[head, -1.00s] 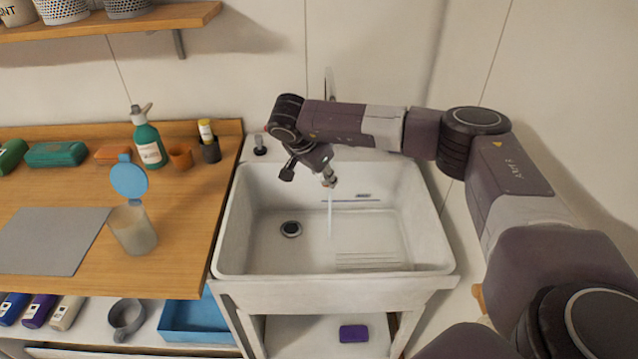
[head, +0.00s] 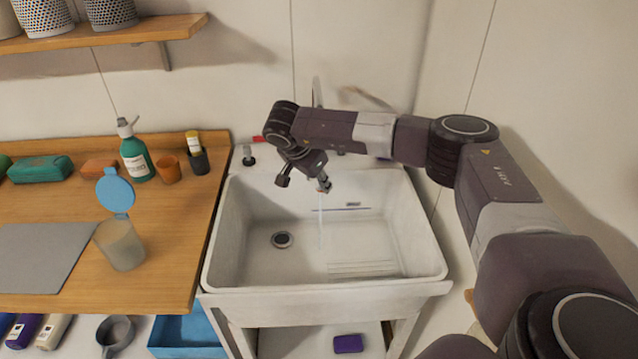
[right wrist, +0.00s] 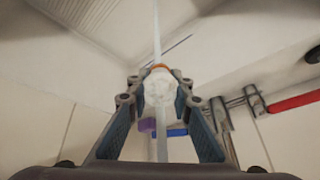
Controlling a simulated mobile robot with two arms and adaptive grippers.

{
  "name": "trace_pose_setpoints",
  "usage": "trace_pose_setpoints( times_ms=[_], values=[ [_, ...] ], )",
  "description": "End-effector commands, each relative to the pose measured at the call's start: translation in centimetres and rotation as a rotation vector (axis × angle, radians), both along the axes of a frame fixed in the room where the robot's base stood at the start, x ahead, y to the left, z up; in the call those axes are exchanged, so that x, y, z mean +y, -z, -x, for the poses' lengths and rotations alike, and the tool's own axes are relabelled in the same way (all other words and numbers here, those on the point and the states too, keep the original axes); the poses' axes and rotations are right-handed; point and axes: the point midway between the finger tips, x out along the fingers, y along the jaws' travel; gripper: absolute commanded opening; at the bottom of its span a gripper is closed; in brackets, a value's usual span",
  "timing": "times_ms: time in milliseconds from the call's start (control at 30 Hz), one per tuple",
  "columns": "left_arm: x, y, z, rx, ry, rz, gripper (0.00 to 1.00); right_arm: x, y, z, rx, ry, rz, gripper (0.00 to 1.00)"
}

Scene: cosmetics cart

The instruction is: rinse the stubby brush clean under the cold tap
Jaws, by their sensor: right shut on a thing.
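My right gripper (head: 323,184) hangs over the white sink (head: 420,283), small and partly turned away in the head view. In the right wrist view its two fingers (right wrist: 160,112) are shut on a pale, rounded thing with an orange edge (right wrist: 158,90), likely the stubby brush; its full shape and bristles are not clear. A thin water stream (head: 321,225) falls into the basin just below the gripper, and it also shows in the right wrist view (right wrist: 156,35). The tap spout (head: 317,92) rises behind my arm, mostly hidden. My left gripper is out of view.
A wooden counter (head: 60,270) left of the sink holds a frosted jar (head: 120,245) with a raised blue lid, a green pump bottle (head: 137,160) and small cups. A drain (head: 282,240) lies in the basin. A red bar (right wrist: 298,101) shows in the wrist view.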

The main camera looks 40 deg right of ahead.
Motion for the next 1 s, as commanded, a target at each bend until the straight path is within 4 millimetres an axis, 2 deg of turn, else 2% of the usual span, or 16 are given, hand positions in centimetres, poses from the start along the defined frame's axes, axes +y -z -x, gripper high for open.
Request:
trace_pose_setpoints(
  times_ms=[433, 1000],
  values=[
    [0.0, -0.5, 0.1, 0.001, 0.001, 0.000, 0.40, -0.4, 0.0, 1.1, 0.000, -0.001, 0.000, 0.01],
    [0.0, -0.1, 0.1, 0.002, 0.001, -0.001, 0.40, 0.0, 0.0, -0.1, 0.000, 0.001, 0.000, 0.01]
  ],
)
